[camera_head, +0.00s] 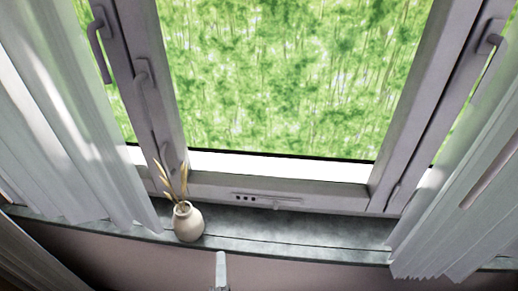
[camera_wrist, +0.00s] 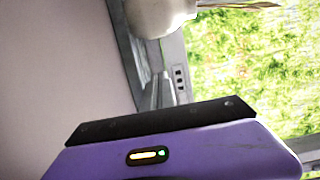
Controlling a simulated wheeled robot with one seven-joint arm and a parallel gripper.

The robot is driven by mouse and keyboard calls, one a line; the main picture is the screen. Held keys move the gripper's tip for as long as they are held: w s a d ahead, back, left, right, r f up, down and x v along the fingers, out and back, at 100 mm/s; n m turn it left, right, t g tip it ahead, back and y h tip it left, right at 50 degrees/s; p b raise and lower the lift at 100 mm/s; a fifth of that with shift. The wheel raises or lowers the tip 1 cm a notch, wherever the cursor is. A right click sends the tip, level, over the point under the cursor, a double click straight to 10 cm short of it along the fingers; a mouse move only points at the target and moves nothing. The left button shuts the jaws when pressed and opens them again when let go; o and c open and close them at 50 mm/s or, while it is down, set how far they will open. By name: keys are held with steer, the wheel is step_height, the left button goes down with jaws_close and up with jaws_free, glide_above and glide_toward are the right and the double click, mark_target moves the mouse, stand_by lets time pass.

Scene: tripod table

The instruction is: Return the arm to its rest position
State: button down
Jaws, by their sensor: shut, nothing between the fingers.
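The pale tip of my gripper (camera_head: 221,258) shows at the bottom edge of the head view, below the window sill and in front of the wall. In the wrist view, the purple housing of my gripper fills the bottom, with its grey fingers (camera_wrist: 160,91) just past the black bar. The fingers are together with nothing between them. Most of my arm is out of view, so its full pose cannot be told.
A cream vase (camera_head: 188,222) with dried stalks stands upright on the grey window sill (camera_head: 300,232), apart from my gripper. The vase also shows in the wrist view (camera_wrist: 158,14). Curtains hang left (camera_head: 75,130) and right (camera_head: 460,200). The sill right of the vase is clear.

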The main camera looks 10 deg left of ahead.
steer(key=s+d+r+n+t+y, duration=0.1)
steer(key=s+r+n+y, duration=0.3)
steer(key=r+n, duration=0.35)
steer(key=s+d+r+n+g+h, duration=0.1)
steer(key=s+d+r+n+h, duration=0.1)
steer(key=s+d, duration=0.7)
steer(key=s+d+r+n+g+h, duration=0.1)
steer(key=s+d+r+n+h, duration=0.2)
steer(key=s+d, duration=0.6)
steer(key=s+d+r+n+g+h, duration=0.1)
steer(key=s+d+r+n+h, duration=0.1)
steer(key=s+d, duration=0.7)
steer(key=d+h, duration=0.1)
steer(key=d, duration=0.5)
steer(key=shift+s+d+r+n+g, duration=0.2)
steer(key=shift+s+d+n+g, duration=0.05)
steer(key=shift+s+n+g, duration=0.1)
